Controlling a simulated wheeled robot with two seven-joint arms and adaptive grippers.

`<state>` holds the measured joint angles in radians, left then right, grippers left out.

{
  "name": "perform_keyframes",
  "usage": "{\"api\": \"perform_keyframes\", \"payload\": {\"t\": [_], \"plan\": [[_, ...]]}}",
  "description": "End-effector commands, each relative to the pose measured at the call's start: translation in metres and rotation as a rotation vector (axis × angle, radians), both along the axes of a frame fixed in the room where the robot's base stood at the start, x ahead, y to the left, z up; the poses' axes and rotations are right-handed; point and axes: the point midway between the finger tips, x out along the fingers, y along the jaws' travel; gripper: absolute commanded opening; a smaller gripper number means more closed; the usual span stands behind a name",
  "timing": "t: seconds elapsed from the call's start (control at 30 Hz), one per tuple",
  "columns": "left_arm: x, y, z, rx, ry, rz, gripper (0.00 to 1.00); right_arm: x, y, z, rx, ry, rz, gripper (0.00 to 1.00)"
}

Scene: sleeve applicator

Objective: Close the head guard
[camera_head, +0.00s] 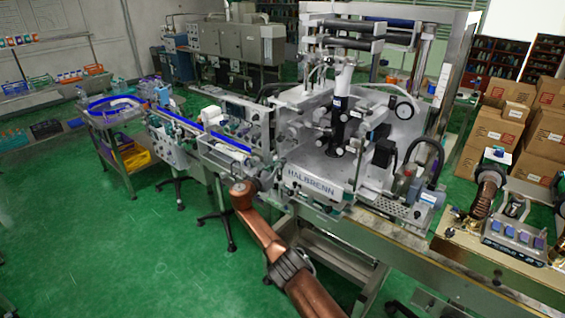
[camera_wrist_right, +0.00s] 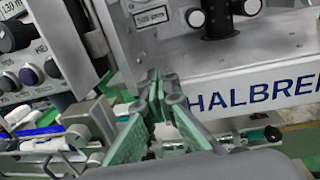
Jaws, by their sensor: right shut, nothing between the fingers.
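The sleeve applicator (camera_head: 318,188) with its HALBRENN nameplate stands at the centre of the head view. Its head unit (camera_head: 341,118) has a dark vertical column and shows uncovered from this side. I cannot pick out the head guard as a separate part with certainty. My right gripper (camera_head: 266,180) is at the left end of the nameplate, small and partly hidden by my arm. In the right wrist view, my right gripper (camera_wrist_right: 155,84) has its green-padded fingertips together and empty, just left of the nameplate (camera_wrist_right: 255,92).
A control panel with knobs (camera_wrist_right: 25,62) is close to the left of my right gripper. A blue-edged conveyor (camera_head: 190,125) runs left from the machine. Cartons (camera_head: 492,135) are stacked at right. Open green floor (camera_head: 110,235) lies at left.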

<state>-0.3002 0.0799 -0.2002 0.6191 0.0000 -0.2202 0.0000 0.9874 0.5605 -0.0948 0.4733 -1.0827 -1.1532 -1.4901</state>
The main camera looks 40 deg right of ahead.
Motion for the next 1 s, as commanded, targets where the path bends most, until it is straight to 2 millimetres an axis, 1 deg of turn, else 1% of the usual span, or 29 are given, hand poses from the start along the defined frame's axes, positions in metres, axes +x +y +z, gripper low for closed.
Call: {"api": "perform_keyframes", "payload": {"t": [0.03, 0.2, 0.23, 0.4, 0.5, 0.6, 0.8, 1.0], "plan": [[0.002, 0.0, 0.012, 0.0, -0.004, 0.0, 0.4, 0.001, 0.011, 0.004, 0.002, 0.001, 0.005, 0.0], [0.007, 0.0, 0.035, 0.0, -0.011, 0.0, 0.4, 0.003, 0.042, 0.004, 0.003, 0.003, 0.011, 0.0], [0.006, 0.0, 0.032, 0.001, -0.011, 0.0, 0.4, 0.003, 0.051, 0.001, 0.003, 0.0, 0.013, 0.0], [0.007, 0.001, 0.033, 0.001, -0.011, 0.0, 0.4, -0.003, 0.089, -0.004, 0.004, 0.003, 0.011, 0.0], [0.007, 0.001, 0.033, 0.001, -0.011, 0.0, 0.4, -0.006, 0.107, -0.004, 0.005, 0.002, 0.009, 0.0], [0.007, 0.001, 0.033, 0.001, -0.011, 0.0, 0.4, -0.007, 0.121, -0.005, 0.004, 0.003, 0.008, 0.0], [0.006, 0.001, 0.032, 0.001, -0.011, 0.0, 0.4, -0.01, 0.135, -0.005, 0.004, 0.004, 0.006, 0.0], [0.006, 0.0, 0.032, 0.001, -0.01, 0.0, 0.4, -0.01, 0.136, -0.005, 0.005, 0.005, 0.006, 0.0]]}}
